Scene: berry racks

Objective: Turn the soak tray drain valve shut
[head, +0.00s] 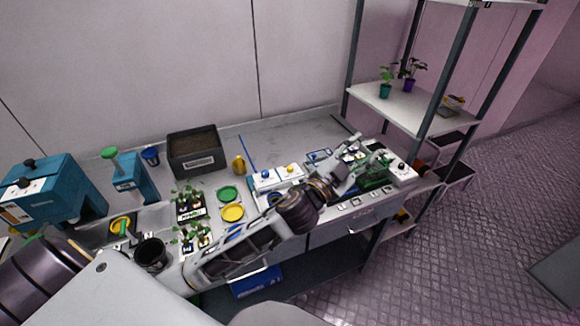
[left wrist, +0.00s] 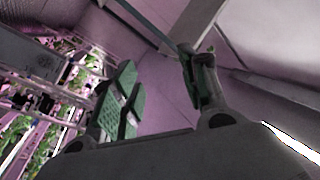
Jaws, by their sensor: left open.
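My left arm reaches across the bench to its right end. Its gripper (head: 360,160) is open, above and beside a green tray (head: 374,182). In the left wrist view the two green-padded fingers (left wrist: 160,92) stand wide apart with nothing between them. A white unit with a dark round knob (head: 402,168) sits at the bench's right end, just right of the gripper and apart from it. I cannot tell whether this knob is the drain valve, nor how it is turned. The gripper partly hides the green tray. My right gripper is not in view.
A tall rack (head: 408,108) with potted plants stands behind the bench's right end. A dark soil bin (head: 194,160), green and yellow discs (head: 232,212), and seedling trays occupy the bench's left and middle. Plant racks (left wrist: 45,140) show at left in the left wrist view.

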